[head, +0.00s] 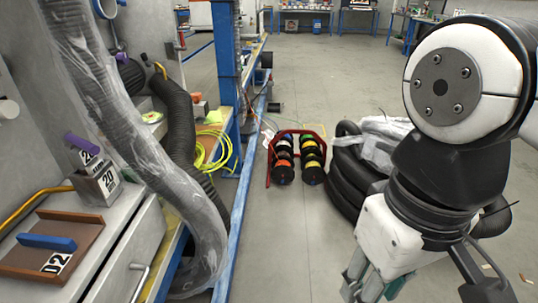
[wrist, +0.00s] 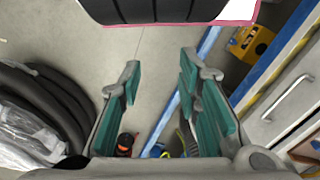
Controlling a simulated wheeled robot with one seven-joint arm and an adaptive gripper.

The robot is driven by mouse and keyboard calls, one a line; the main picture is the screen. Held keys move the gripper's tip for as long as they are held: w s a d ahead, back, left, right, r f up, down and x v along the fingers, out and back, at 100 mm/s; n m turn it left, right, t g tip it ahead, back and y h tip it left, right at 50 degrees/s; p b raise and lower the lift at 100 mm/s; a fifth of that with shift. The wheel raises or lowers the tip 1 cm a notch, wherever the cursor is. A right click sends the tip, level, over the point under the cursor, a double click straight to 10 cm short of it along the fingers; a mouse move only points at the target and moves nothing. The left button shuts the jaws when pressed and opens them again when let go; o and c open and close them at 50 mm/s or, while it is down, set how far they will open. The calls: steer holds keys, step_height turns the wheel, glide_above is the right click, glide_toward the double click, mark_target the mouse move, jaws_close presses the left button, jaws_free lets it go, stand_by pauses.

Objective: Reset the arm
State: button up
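My arm, white and black, comes in at the right of the head view and hangs down over the floor. My gripper (head: 368,286) is at the lower right of the head view, pointing down, with its lower end close to the picture's bottom edge. In the wrist view my gripper (wrist: 160,68) shows two teal-padded fingers with a wide gap between them. Nothing is held between them; bare floor and part of a blue rail show through the gap.
A grey drawer cabinet (head: 130,250) with a metal handle stands at left. On it are a brown tray (head: 85,262) with a blue block and a box marked 20 (head: 98,185).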

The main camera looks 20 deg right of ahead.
stand_by(0.8)
step_height(320, 180, up, 32)
steer(key=t+p, duration=0.4)
steer(key=p, duration=2.5)
steer(key=shift+d+f+p, duration=0.2)
steer(key=shift+d+p, duration=0.1)
steer(key=shift+p, duration=0.1)
steer(key=shift+o, duration=0.6)
